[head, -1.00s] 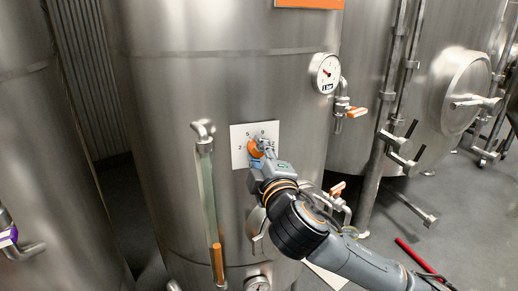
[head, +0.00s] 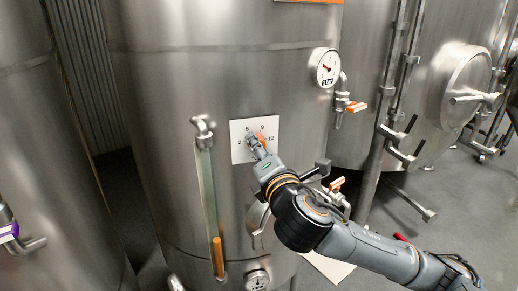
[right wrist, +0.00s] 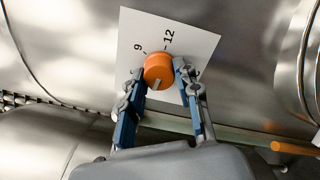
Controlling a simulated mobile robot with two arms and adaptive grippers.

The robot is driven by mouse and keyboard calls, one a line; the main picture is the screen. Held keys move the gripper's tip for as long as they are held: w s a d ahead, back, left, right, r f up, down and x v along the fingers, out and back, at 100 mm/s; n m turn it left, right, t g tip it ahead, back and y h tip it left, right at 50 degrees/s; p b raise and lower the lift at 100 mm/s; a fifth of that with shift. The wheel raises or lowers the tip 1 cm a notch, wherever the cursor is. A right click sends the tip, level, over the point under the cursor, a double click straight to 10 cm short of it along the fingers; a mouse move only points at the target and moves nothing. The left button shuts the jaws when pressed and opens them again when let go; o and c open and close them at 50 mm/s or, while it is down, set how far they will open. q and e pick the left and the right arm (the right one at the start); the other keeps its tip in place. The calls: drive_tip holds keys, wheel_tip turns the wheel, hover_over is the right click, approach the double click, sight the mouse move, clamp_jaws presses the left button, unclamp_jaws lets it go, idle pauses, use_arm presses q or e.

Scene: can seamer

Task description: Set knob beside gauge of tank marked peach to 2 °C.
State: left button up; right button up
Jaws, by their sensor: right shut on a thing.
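The orange knob (right wrist: 158,70) sits on a white dial plate (head: 239,155) on the front of the middle steel tank (head: 170,120). In the head view the plate shows 2, 5, 9 and 12, and the knob is mostly hidden by my gripper. My right gripper (right wrist: 160,72) is shut on the knob, one blue-grey finger on each side. In the right wrist view 9 and 12 show beyond the knob. A pale mark on the knob points toward the bottom of that view; 2 and 5 are not visible there. My left gripper is not in view.
A round gauge (head: 325,68) marked 1 bar is at the plate's upper right, with an orange-handled valve (head: 355,106) beside it. A sight tube (head: 208,180) stands left of the plate. An orange label (head: 308,2) is cut off at the top.

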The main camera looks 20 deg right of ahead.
drive_tip(key=shift+d+r+n, duration=0.1)
drive_tip(key=shift+r+n, duration=0.15)
drive_tip(key=shift+n, duration=0.35)
drive_tip(key=shift+r, duration=0.1)
drive_tip(key=o, duration=1)
drive_tip(key=shift+c, duration=0.2)
drive_tip(key=shift+o, duration=1)
drive_tip(key=shift+w, duration=0.15)
drive_tip(key=shift+f, duration=0.25)
drive_tip(key=s, duration=0.7)
drive_tip(key=shift+s+f, duration=0.15)
drive_tip(key=shift+s, duration=0.05)
drive_tip(key=shift+f, duration=0.1)
